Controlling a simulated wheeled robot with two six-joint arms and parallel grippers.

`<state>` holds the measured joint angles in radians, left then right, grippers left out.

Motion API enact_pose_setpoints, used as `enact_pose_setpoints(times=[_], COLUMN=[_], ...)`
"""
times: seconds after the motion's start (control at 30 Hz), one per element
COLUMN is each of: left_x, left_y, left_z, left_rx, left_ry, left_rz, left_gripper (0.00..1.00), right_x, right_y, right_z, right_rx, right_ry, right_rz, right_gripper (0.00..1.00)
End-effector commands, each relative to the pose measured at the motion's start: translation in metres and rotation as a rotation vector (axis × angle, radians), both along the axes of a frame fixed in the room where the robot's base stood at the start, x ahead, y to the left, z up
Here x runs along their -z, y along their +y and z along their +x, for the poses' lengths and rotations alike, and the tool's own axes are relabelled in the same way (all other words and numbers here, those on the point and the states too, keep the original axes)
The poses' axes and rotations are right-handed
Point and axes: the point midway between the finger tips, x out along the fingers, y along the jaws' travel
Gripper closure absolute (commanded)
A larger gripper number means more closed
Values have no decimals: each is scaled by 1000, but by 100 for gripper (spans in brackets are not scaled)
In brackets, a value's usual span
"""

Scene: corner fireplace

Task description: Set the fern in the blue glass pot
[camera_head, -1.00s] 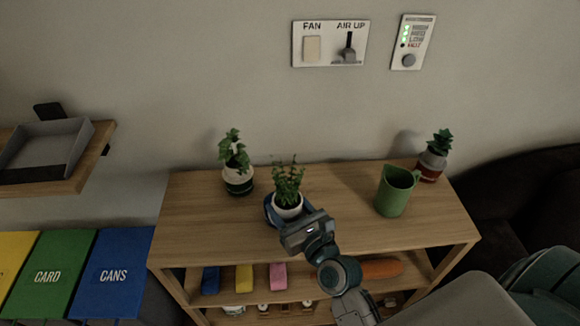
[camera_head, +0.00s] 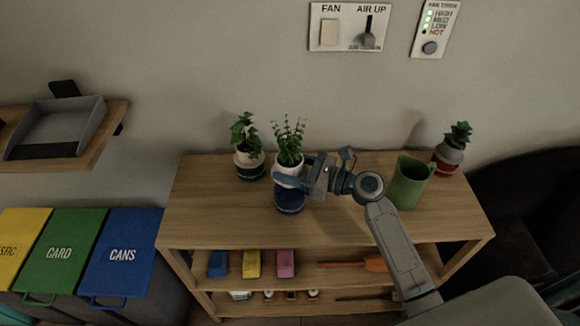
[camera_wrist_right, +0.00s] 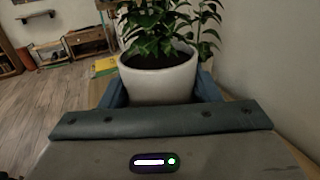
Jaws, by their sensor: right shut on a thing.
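The fern (camera_head: 289,141) stands upright in a small white pot (camera_head: 287,170). My right gripper (camera_head: 290,181) comes in from the right and is shut around this white pot. In the right wrist view the white pot (camera_wrist_right: 160,80) sits between the two blue fingers, with leaves above it. The blue glass pot (camera_head: 289,202) is on the shelf top, directly below the white pot in the head view. The fingers hide the gap between the pots, so I cannot tell whether they touch. My left gripper is not in view.
A leafy plant in a white and green pot (camera_head: 249,165) stands close on the left. A green jug (camera_head: 408,182) is right of my gripper, close to my arm. A succulent in a red and grey pot (camera_head: 447,158) is at the back right. The shelf top's left front (camera_head: 215,220) is clear.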

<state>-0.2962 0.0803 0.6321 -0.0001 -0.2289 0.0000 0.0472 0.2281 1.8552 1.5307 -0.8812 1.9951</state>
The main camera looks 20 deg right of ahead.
Motion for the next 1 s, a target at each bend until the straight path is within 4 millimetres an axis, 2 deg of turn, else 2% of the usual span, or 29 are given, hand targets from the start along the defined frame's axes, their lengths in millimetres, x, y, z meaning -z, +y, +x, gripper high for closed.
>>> enact_pose_setpoints(times=[0.67, 1.0], left_x=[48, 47], left_y=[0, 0], left_z=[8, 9], left_rx=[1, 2], left_ry=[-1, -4], left_rz=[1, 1], left_gripper=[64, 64], right_x=[46, 56], right_y=[0, 0], right_z=[0, 0], right_rx=[2, 2], right_ry=[-1, -1], right_rz=[1, 1], right_gripper=[56, 56])
